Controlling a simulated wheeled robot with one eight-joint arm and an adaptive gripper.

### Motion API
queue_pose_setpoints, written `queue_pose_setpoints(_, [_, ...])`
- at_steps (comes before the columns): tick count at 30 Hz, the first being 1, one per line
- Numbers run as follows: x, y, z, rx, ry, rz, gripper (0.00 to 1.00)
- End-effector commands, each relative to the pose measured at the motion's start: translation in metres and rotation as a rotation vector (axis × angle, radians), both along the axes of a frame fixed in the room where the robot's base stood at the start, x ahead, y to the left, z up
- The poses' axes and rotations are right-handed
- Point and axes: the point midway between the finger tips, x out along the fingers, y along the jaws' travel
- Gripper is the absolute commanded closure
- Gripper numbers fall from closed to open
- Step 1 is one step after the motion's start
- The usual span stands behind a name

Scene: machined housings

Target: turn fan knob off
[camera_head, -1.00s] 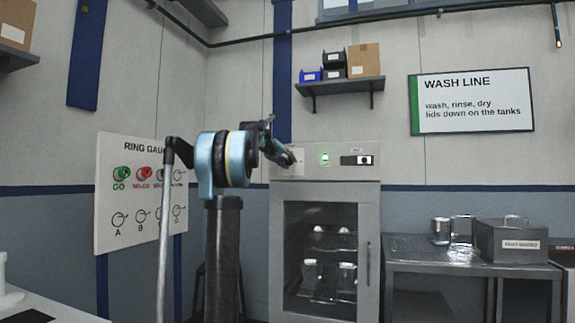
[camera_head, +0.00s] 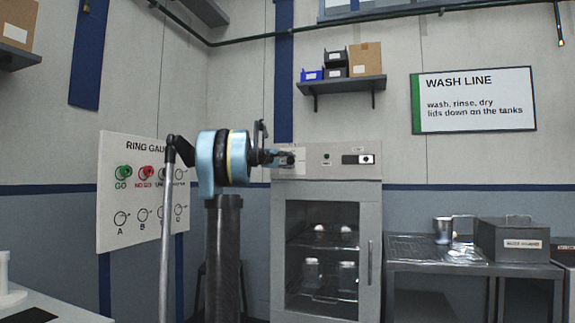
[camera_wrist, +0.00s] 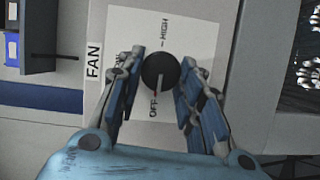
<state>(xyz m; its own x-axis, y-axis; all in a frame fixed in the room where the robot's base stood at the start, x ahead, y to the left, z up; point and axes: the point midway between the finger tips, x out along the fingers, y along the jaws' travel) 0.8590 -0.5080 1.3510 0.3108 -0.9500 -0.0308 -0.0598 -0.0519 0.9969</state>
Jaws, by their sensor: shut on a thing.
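The fan knob (camera_wrist: 160,71) is a round black knob on a white plate (camera_wrist: 185,25) marked FAN, HIGH and OFF; another label is partly hidden by a finger. A red mark shows at the knob's lower edge, toward OFF. My gripper (camera_wrist: 162,62) is shut on the knob, one finger on each side. In the head view my gripper (camera_head: 287,159) is at the left end of the cabinet's top panel and hides the knob. The small indicator light (camera_head: 326,158) on that panel looks dark.
The grey cabinet (camera_head: 278,250) has a glass door with metal parts on racks inside. A black switch (camera_head: 358,159) is right of the indicator. A shelf (camera_head: 342,84) with bins hangs above. A steel bench (camera_head: 440,268) stands at the right.

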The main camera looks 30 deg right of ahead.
Motion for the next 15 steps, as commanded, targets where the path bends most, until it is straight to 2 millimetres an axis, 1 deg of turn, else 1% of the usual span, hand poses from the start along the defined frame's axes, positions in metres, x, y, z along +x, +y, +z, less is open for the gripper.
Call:
queue_pose_setpoints(1, [0.0023, 0.0024, -0.0022, -0.010, 0.013, 0.006, 0.90])
queue_pose_setpoints(6, [0.0021, 0.0020, -0.0030, -0.043, 0.052, 0.005, 0.90])
queue_pose_setpoints(15, [0.0020, 0.0015, -0.0032, -0.059, 0.071, 0.005, 0.90])
